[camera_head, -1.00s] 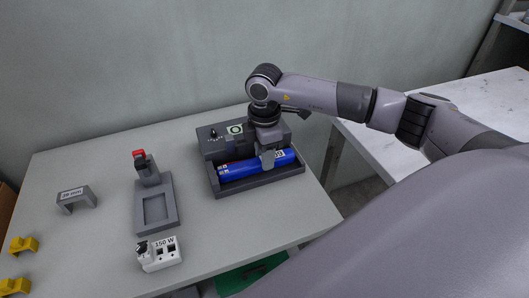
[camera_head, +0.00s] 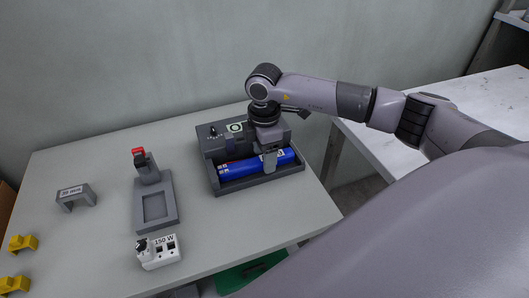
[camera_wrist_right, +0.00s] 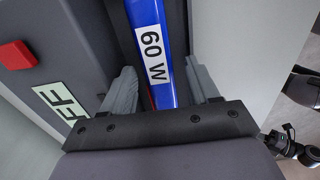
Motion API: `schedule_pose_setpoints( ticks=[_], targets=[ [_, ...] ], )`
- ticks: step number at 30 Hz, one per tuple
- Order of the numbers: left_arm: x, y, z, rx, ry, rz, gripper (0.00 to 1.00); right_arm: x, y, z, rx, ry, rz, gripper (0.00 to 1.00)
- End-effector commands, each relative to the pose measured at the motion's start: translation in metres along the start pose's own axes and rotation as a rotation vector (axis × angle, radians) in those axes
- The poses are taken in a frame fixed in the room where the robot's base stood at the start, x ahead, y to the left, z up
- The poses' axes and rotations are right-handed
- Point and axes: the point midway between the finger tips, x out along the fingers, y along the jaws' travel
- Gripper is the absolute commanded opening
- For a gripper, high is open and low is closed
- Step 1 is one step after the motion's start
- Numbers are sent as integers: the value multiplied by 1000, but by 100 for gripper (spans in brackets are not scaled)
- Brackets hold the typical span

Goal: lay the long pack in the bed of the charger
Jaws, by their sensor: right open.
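The long pack is a blue cylinder (camera_head: 238,168) with a white "60 W" label. It lies lengthwise in the tray-like bed of the grey charger (camera_head: 262,183), towards the right of the table. My right gripper (camera_head: 269,163) is over the pack, pointing down, with its fingers on either side of it. In the right wrist view the pack (camera_wrist_right: 148,20) runs between the two open fingers (camera_wrist_right: 162,92), with visible gaps beside it. The pack's underside is hidden.
A grey stand with a red top (camera_head: 155,205), a white "150 W" block (camera_head: 158,252), a grey arch-shaped gauge (camera_head: 76,197) and yellow brackets (camera_head: 22,243) stand to the left. The wall is close behind the table. A second table (camera_head: 460,105) is at right.

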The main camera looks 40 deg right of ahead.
Motion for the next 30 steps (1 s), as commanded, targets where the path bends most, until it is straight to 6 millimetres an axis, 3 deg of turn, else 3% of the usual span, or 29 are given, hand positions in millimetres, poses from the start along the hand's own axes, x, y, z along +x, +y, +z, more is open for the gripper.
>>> schedule_pose_setpoints(
  ticks=[5,18,30],
  targets=[
    [0,0,0,0,0,0,0,-6,2,0,2,0,5,66],
    [1,0,2,0,0,0,0,-68,0,0,1,1,5,66],
    [2,0,0,0,3,0,0,-72,-1,0,0,0,1,66]
  ],
)
